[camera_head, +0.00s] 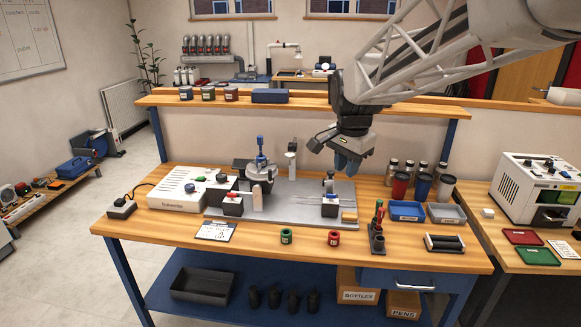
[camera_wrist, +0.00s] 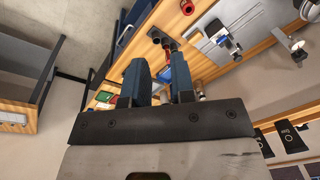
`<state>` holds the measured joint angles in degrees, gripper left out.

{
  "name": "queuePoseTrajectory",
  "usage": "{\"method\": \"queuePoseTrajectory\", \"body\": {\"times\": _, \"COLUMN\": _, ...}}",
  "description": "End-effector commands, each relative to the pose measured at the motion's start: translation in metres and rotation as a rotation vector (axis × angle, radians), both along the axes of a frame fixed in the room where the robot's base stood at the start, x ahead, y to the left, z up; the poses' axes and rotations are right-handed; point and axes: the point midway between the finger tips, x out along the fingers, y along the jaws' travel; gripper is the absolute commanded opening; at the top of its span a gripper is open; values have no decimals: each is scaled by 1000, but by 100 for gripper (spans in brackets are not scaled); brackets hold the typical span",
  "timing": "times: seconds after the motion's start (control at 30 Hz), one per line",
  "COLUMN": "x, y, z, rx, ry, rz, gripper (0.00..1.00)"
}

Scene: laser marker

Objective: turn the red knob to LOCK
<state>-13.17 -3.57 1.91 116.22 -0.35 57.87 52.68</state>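My gripper (camera_head: 347,164) hangs above the right part of the plate, well to the right of the red part and higher. In the wrist view its two blue fingers (camera_wrist: 160,78) stand apart with nothing held between them. I cannot make out the red part in the wrist view.
A post with a blue top (camera_head: 260,142) stands behind the red part. A small fixture (camera_head: 330,205) stands at the plate's right. Green (camera_head: 287,236) and red (camera_head: 333,238) ring-like pieces lie at the bench front. Cups and trays fill the right side.

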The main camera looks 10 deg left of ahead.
Motion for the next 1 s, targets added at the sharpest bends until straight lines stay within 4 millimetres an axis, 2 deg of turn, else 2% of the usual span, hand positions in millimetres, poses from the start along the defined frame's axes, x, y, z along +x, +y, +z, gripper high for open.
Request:
{"method": "queuePoseTrajectory", "body": {"times": 0.1, "x": 27, "y": 21, "z": -5, "rx": 6, "ry": 12, "rz": -51, "gripper": 23}}
{"method": "queuePoseTrajectory", "body": {"times": 0.57, "x": 117, "y": 105, "z": -30, "rx": 29, "ry": 49, "rz": -261, "gripper": 23}}
{"method": "queuePoseTrajectory", "body": {"times": 1.0, "x": 189, "y": 196, "z": -74, "rx": 40, "ry": 83, "rz": -465, "gripper": 23}}
